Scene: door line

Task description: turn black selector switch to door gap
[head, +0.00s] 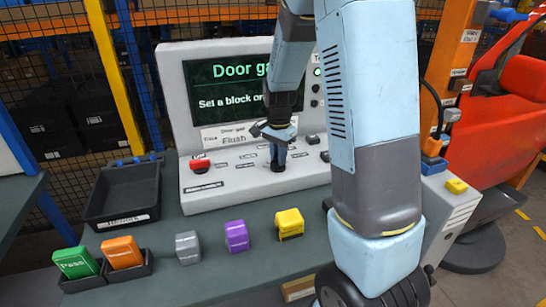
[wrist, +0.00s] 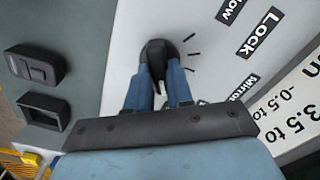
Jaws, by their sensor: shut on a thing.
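The black selector switch (wrist: 157,50) sits on the pale panel in the wrist view, with short black tick marks beside it. My gripper (wrist: 160,78) has its two blue fingers on either side of the switch knob, shut on it. In the head view my gripper (head: 278,157) points down onto the console (head: 240,195), and only the dark base of the switch (head: 278,167) shows beneath it. Labels near the switch read Lock (wrist: 258,34) and what looks like Mirror (wrist: 242,87). The knob's exact pointing direction is hard to tell. The screen (head: 225,85) reads "Door ga", partly hidden by my arm.
A red button (head: 199,164) is left of the switch on the console. A black tray (head: 124,194) stands further left. Green (head: 76,262), orange (head: 123,252), grey (head: 188,247), purple (head: 236,236) and yellow (head: 289,223) blocks line the bench front.

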